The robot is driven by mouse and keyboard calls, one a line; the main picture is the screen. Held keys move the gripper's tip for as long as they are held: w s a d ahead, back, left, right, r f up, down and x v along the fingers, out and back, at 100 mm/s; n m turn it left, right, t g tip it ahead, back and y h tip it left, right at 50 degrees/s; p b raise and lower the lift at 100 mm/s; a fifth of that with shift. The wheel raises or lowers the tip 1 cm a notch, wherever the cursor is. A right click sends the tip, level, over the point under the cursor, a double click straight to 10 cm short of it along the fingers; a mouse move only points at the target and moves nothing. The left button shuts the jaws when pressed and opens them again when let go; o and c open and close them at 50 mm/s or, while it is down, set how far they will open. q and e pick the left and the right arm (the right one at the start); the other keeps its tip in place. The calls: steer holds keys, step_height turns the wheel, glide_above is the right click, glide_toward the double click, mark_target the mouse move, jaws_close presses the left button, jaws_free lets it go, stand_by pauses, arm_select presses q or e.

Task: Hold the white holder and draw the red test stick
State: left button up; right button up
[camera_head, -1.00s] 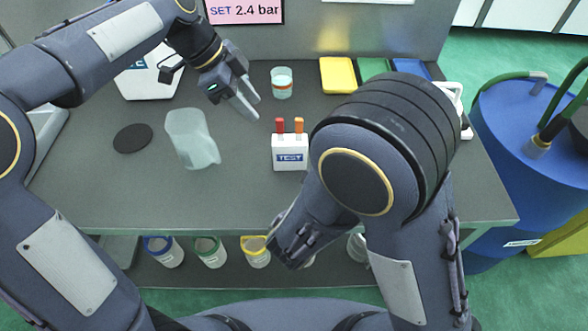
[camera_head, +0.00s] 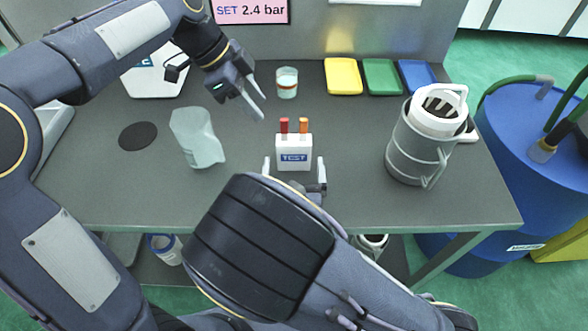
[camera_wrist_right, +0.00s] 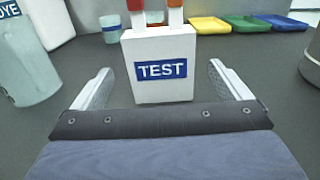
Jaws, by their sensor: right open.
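The white holder (camera_head: 294,150) with the TEST label stands upright on the grey table. A red stick (camera_head: 284,126) and an orange stick (camera_head: 303,126) stand up out of its top, the red one on the left. My right gripper (camera_head: 294,164) is open on the near side of the holder, its fingers to the left and right of it. In the right wrist view the holder (camera_wrist_right: 160,68) lies between the fingers with gaps on both sides. My left gripper (camera_head: 258,110) is above the table, to the upper left of the holder; its fingers are apart and empty.
A clear jug (camera_head: 196,138) stands left of the holder and a small beaker (camera_head: 287,83) behind it. A grey-and-white canister (camera_head: 418,140) stands at right. Yellow (camera_head: 342,76), green (camera_head: 382,77) and blue (camera_head: 416,76) trays lie at the back.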

mark_target(294, 144)
steer(key=w, duration=0.7)
steer(key=c, duration=1.1)
steer(key=shift+o, duration=0.2)
